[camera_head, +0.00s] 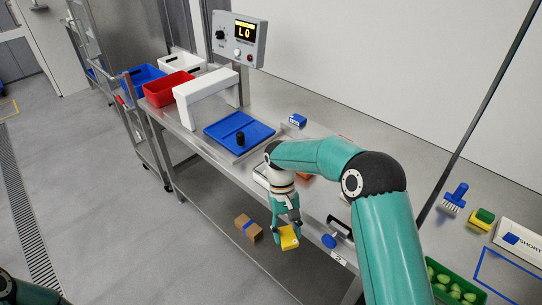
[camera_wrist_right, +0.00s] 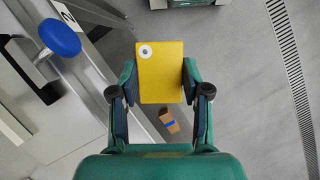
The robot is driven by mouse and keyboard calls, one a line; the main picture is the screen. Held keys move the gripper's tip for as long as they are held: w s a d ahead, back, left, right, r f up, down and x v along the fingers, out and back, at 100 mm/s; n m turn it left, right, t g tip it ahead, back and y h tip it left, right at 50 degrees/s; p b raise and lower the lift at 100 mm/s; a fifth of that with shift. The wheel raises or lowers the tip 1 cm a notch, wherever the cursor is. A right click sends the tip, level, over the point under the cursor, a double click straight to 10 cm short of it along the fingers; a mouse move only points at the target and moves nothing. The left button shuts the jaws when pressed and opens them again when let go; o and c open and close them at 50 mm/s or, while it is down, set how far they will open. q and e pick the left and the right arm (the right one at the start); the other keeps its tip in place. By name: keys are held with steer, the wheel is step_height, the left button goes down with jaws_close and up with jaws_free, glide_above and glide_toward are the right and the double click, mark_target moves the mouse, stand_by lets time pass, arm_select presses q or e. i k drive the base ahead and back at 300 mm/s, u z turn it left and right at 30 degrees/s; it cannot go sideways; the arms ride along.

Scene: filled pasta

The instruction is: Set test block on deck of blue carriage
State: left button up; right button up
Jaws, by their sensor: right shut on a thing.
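The test block, a yellow block with a round white mark, shows in the head view (camera_head: 290,239) and the wrist view (camera_wrist_right: 161,76). My right gripper (camera_head: 287,230) is shut on it, with one green finger on each side. It holds the block in the air, just off the front edge of the steel table. The blue carriage (camera_head: 225,124) is a flat blue plate with a black knob (camera_head: 240,138), on the table farther back and left of the block. Its deck looks empty beside the knob. My left gripper is out of view.
A white arch (camera_head: 207,95) stands behind the carriage, near a red bin (camera_head: 169,88) and a display box reading "LO" (camera_head: 240,38). A blue round knob (camera_head: 329,241) sits at the front edge. A brown box (camera_head: 249,228) lies lower down.

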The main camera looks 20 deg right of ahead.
mark_target(225, 128)
steer(key=z, duration=0.05)
steer(key=k, duration=0.65)
steer(key=u, duration=0.4)
steer(key=i, duration=0.75)
steer(key=u, duration=0.5)
steer(key=i, duration=1.25)
steer(key=z, duration=0.75)
steer(key=k, duration=0.95)
steer(key=z, duration=0.15)
steer(key=i, duration=0.95)
steer(key=u, duration=0.05)
